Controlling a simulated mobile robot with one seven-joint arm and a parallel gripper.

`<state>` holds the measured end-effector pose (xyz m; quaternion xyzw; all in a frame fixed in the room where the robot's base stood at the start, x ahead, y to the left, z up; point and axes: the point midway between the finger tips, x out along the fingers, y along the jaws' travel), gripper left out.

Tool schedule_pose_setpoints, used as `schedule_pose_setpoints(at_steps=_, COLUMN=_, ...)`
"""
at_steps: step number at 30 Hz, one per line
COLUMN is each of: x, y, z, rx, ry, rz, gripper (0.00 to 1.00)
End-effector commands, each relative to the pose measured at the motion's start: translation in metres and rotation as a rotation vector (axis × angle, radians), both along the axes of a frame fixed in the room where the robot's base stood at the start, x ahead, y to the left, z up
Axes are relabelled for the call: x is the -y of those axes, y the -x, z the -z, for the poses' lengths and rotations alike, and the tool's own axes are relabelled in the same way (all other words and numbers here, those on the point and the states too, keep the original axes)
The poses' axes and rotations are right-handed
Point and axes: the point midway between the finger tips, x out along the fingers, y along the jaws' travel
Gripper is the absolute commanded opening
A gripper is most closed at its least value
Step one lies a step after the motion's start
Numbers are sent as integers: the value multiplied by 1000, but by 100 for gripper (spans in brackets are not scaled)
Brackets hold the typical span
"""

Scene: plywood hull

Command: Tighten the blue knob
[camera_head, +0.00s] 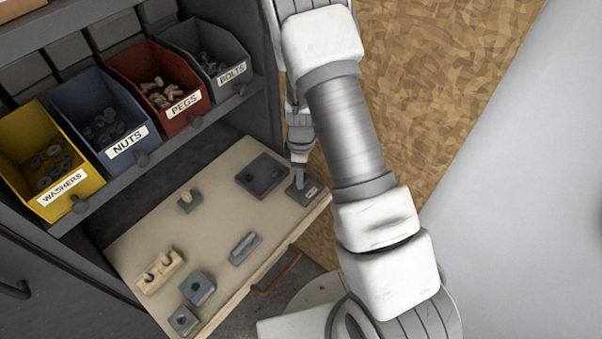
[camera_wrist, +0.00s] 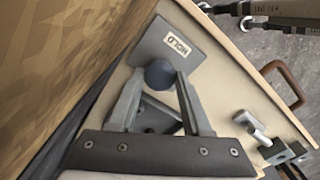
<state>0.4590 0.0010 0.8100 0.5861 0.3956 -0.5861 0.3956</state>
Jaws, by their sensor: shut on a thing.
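The blue knob (camera_wrist: 158,74) is round and dark blue in the wrist view, at the near edge of a grey plate (camera_wrist: 172,42) with a white label. My gripper (camera_wrist: 160,77) has a finger on each side of the knob and is shut on it. In the head view my gripper (camera_head: 299,175) points down at the grey plate (camera_head: 306,194) on the board's right corner. The knob cannot be made out there, hidden by the gripper.
The beige board (camera_head: 215,215) holds a dark block (camera_head: 262,174), a grey bar (camera_head: 244,248), a wooden piece (camera_head: 160,270) and blue-grey blocks (camera_head: 197,288). Bins labelled washers (camera_head: 62,195), nuts (camera_head: 127,143), pegs (camera_head: 186,104) and bolts (camera_head: 232,74) stand behind. A brown handle (camera_head: 278,275) juts from the front edge.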

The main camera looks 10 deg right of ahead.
Motion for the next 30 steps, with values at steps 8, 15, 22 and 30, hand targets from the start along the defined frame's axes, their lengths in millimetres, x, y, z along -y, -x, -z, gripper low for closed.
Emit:
schedule_pose_setpoints(at_steps=8, x=0, y=0, z=0, rx=1, ry=-1, rz=110, gripper=0)
schedule_pose_setpoints(at_steps=15, x=0, y=0, z=1, rx=1, ry=-1, rz=308, gripper=0)
schedule_pose_setpoints(at_steps=22, x=0, y=0, z=0, rx=1, ry=0, rz=526, gripper=0)
schedule_pose_setpoints(at_steps=30, x=0, y=0, z=0, rx=2, ry=0, rz=783, gripper=0)
